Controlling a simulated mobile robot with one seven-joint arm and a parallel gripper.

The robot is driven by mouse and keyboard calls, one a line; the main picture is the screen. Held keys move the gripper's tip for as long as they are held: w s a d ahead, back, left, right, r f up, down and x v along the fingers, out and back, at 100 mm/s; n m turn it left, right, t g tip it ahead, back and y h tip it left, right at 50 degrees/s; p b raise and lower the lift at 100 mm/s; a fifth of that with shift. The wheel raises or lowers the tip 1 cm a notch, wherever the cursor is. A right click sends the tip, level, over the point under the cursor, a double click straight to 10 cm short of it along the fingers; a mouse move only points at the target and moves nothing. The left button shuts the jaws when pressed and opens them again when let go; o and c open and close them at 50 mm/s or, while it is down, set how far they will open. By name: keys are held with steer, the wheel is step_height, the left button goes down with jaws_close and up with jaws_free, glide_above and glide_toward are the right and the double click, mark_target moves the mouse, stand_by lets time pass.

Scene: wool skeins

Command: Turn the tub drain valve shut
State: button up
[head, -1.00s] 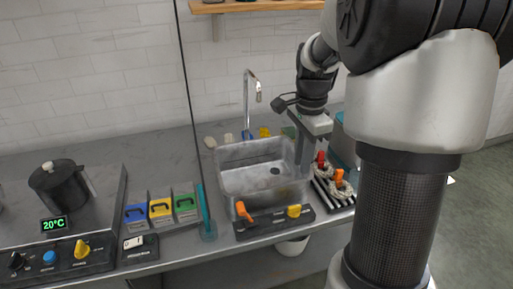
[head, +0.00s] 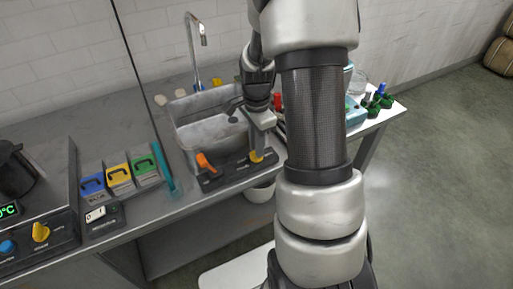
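The metal tub (head: 207,139) is set in the counter under a tall faucet. The panel's labels are too small to read, so I cannot tell which is the drain valve. I cannot tell whether the fingers touch or grip the knob. The wrist hides the tub's right side.
The faucet (head: 195,50) rises behind the tub. Blue, yellow and green boxes (head: 118,174) and a teal upright tool (head: 163,170) stand left of it. Green-based items (head: 376,100) and a light blue container (head: 355,110) stand at the right. Open floor lies right of the counter.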

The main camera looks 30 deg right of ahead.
steer(key=shift+f, duration=0.55)
jaws_close()
